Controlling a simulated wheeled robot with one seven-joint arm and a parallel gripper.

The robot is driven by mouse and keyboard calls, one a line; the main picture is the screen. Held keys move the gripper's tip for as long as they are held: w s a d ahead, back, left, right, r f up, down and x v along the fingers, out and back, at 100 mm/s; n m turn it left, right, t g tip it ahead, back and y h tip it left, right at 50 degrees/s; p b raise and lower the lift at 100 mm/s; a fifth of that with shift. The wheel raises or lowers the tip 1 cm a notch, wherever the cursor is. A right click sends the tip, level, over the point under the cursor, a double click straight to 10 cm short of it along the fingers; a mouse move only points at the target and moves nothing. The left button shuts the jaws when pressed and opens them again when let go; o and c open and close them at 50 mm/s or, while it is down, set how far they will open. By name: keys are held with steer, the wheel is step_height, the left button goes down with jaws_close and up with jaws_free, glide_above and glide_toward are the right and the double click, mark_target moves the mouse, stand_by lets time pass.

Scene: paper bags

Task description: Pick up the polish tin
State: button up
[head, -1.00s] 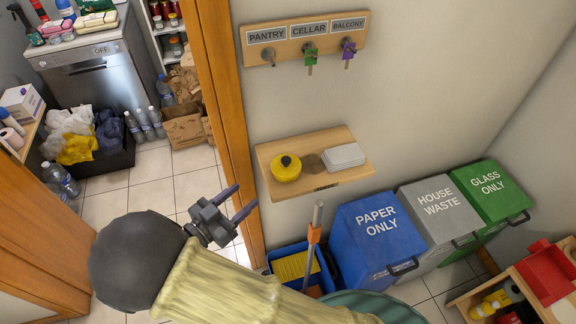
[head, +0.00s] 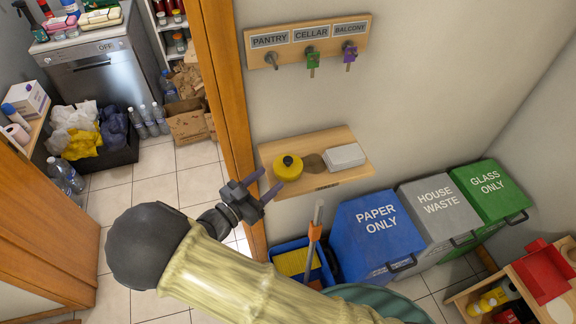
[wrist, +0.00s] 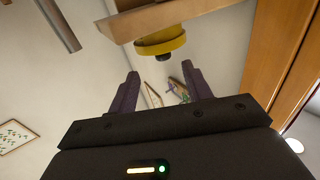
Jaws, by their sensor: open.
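The polish tin appears to be the round yellow tin (head: 288,171) with a black knob on top. It stands on the left part of a small wooden wall shelf (head: 312,145). My gripper (head: 271,180) is open and empty, just left of the tin and near the shelf's front left corner in the head view. In the wrist view, the yellow tin (wrist: 160,45) shows upside down beyond the open fingers (wrist: 160,74), with the shelf (wrist: 165,18) above it in the picture. A gap between fingers and tin is visible there.
A white box (head: 345,156) sits on the shelf right of the tin, with a dark round patch (head: 314,163) between. A key rack (head: 305,38) hangs above. Below are a blue crate (head: 300,262), an upright handle (head: 315,225) and the blue paper bin (head: 375,235). A door frame (head: 225,110) stands left.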

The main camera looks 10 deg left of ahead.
mark_target(284, 164)
steer(key=shift+p+x, duration=0.4)
steer(key=shift+x, duration=1.45)
steer(key=p+x, duration=0.2)
steer(key=x, duration=0.3)
steer(key=shift+a+r+p, duration=0.2)
steer(key=shift+p, duration=0.2)
steer(key=shift+w+d+f, duration=0.1)
steer(key=shift+w, duration=0.1)
steer(key=c, duration=1.1)
